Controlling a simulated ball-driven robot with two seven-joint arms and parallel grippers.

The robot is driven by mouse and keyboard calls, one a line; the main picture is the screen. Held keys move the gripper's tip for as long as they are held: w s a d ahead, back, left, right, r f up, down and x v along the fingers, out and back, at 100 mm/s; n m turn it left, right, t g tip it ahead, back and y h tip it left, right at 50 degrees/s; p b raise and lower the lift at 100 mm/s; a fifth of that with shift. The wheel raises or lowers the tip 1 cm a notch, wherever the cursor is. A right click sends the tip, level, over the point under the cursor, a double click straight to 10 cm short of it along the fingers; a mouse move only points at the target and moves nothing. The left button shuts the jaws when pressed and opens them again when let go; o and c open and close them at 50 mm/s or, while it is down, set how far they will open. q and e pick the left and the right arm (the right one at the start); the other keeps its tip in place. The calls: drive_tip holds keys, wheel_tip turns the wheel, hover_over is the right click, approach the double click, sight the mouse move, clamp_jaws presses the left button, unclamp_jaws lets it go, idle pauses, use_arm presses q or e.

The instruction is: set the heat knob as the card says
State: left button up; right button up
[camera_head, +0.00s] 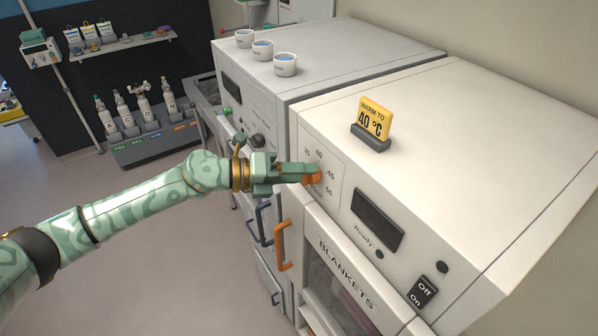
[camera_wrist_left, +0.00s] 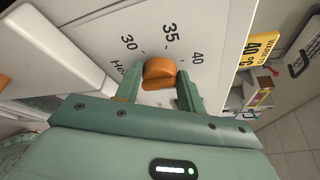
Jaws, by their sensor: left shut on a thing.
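The orange heat knob (camera_head: 315,177) sits on the white front panel of the blanket warmer (camera_head: 490,180). My left gripper (camera_head: 306,175) is shut on it. In the left wrist view the fingers (camera_wrist_left: 160,84) lie on either side of the orange knob (camera_wrist_left: 160,68). The printed marks 30, 35 and 40 show around it there. I cannot tell which mark the knob points at. The yellow card (camera_head: 375,118) stands in a dark holder on the warmer's top and reads "WARM TO 40 °C". The card (camera_wrist_left: 258,50) also shows in the left wrist view. My right gripper is not in view.
A dark display (camera_head: 377,220) marked "Ready" and an Off/On switch (camera_head: 423,291) are on the panel. An orange door handle (camera_head: 283,246) sticks out below the knob. A second white cabinet (camera_head: 330,60) with several cups on top stands beside the warmer. The floor at left is clear.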

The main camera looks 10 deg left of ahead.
use_arm(q)
drive_tip(key=o, duration=1)
drive_tip(key=b+v, duration=0.7)
drive_tip(key=v, duration=0.9)
drive_tip(key=shift+a, duration=0.15)
drive_tip(key=shift+w, duration=0.1)
